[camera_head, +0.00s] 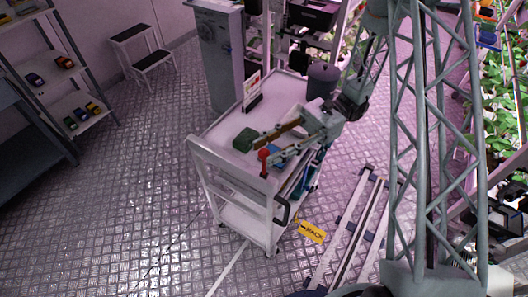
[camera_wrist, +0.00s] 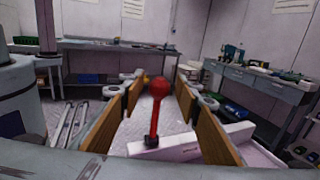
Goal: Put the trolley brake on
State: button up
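The white trolley (camera_head: 246,224) stands upright on the floor in the middle of the head view. A lever with a red ball knob (camera_head: 264,155) is at its near end. In the wrist view the red lever (camera_wrist: 155,118) rises nearly upright from a dark pivot on a pale bar, with its red ball on top. My gripper (camera_head: 262,146) reaches over the trolley top from the right. In the wrist view my gripper (camera_wrist: 158,100) is open, its brown-padded fingers on either side of the lever. Gaps show on both sides of it; depth is hard to judge.
A green block (camera_head: 244,139) and a dark cylinder (camera_head: 322,80) are on the trolley top. A step stool (camera_head: 150,60) stands behind. The floor to the left is clear.

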jog(key=shift+x, duration=0.85)
grip_shut()
